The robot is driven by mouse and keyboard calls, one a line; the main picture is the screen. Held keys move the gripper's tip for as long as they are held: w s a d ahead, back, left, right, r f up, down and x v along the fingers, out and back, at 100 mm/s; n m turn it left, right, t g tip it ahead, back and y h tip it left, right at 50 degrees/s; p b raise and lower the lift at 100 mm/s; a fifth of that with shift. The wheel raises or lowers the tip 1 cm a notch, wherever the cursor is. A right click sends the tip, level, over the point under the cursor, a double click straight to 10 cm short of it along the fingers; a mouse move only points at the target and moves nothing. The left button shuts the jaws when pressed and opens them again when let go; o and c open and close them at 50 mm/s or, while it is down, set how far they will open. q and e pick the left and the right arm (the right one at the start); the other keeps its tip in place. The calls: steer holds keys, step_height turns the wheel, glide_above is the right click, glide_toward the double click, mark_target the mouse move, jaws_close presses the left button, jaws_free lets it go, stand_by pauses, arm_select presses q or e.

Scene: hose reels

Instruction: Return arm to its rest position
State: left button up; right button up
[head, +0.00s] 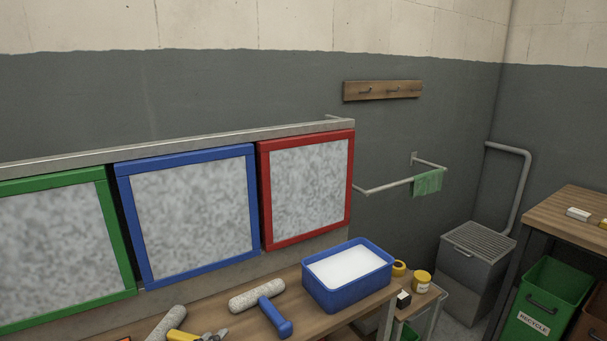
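Neither of my arms shows in the head view, and neither gripper is in sight. Three framed panels with mottled grey faces stand in a row behind the bench: a green one (120,236) at the left, a blue one (127,220) in the middle and a red one (265,203) at the right. On the wooden bench (235,322) lies a paint roller (272,314) with a blue handle and a pale sleeve. A blue tub (345,293) with white contents stands at the bench's right end.
Another pale roller (166,324) and yellow-handled pliers (178,336) lie at the bench's front left. A low side table holds a yellow jar (421,282). A towel rail with a green cloth (428,183), a grey bin (475,262) and a green recycle bin (537,312) are to the right.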

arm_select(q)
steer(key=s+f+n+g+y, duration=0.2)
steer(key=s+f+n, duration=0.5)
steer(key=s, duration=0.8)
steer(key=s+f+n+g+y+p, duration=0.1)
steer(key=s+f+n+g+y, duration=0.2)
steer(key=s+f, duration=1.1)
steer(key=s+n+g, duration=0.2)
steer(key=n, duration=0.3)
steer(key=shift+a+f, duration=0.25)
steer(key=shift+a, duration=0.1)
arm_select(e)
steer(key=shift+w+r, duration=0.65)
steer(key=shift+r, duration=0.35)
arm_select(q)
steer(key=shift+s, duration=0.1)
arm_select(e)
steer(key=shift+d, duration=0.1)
